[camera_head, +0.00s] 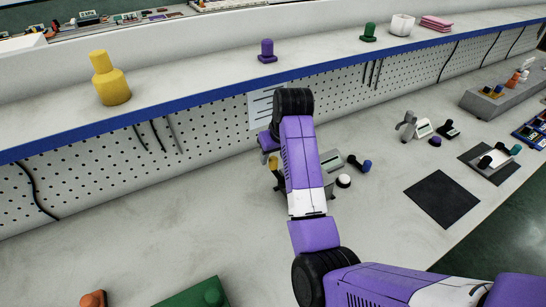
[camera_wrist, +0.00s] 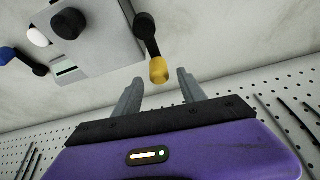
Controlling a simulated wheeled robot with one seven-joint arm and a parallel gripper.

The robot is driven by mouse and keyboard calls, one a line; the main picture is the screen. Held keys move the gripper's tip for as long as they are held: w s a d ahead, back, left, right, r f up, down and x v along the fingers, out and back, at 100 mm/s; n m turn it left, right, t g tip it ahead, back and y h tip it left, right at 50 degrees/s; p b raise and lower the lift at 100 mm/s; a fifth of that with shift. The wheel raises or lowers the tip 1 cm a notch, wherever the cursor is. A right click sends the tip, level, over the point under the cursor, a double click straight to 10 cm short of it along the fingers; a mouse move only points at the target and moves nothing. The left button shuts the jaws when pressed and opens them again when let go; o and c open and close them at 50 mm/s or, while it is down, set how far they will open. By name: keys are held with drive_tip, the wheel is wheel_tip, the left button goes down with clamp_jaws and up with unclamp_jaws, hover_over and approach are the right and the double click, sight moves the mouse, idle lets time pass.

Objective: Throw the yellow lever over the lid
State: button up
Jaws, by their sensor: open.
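The yellow lever has a yellow knob (camera_wrist: 159,71) on a black arm (camera_wrist: 146,30), at the side of a grey box-like device (camera_wrist: 105,30). In the wrist view my gripper (camera_wrist: 160,79) is open, with one finger on each side of the knob near the fingertips. I cannot tell whether either finger touches it. In the head view the yellow knob (camera_head: 273,162) shows just left of my purple arm, which hides most of the device (camera_head: 330,160) and my fingers. I cannot tell which part of the device is the lid.
A perforated back panel (camera_head: 215,130) rises behind the bench, under a shelf holding a yellow bottle-shaped piece (camera_head: 111,82). A white button (camera_head: 343,181) and a blue-knobbed lever (camera_head: 366,165) are right of my arm. A black mat (camera_head: 442,199) lies farther right.

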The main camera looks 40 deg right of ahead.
drive_tip(key=shift+x, duration=1)
drive_tip(key=shift+c, duration=0.2)
clamp_jaws()
idle(0.6)
